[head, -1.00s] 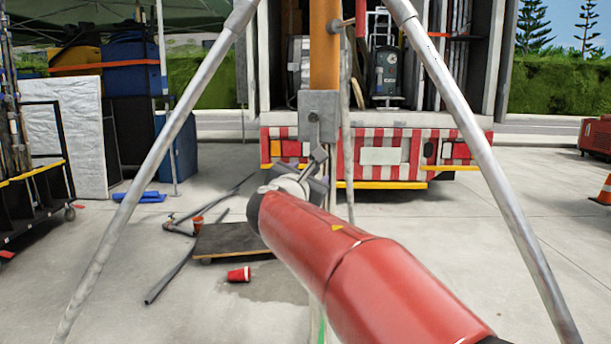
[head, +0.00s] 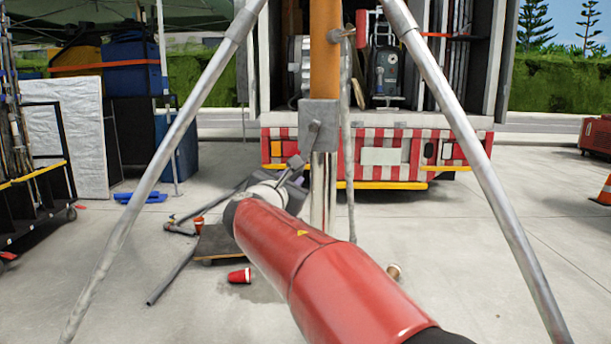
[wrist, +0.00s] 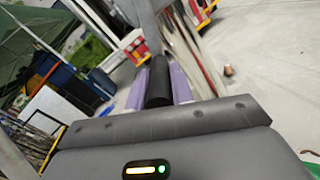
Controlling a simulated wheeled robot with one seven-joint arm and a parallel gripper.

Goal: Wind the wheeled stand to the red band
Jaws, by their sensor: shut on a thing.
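The wheeled stand has silver legs (head: 170,165) spreading to both sides, an orange-brown column (head: 325,60) and a bright metal tube below it. A grey winch box (head: 319,125) is fixed on the column, with a crank arm at its lower side. My gripper (head: 288,183) is below the box, at the crank, partly hidden behind my red arm. In the wrist view my gripper's purple fingers (wrist: 158,88) are shut on the black crank handle (wrist: 159,78), one on each side. I cannot make out a red band on the column.
A truck (head: 380,155) with a red-and-white striped rear stands open behind the stand. Red cups (head: 239,276), loose pipes (head: 172,275) and a low dark board (head: 215,242) lie on the floor. A rack cart (head: 35,185) is at the left, a traffic cone (head: 603,192) at the right.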

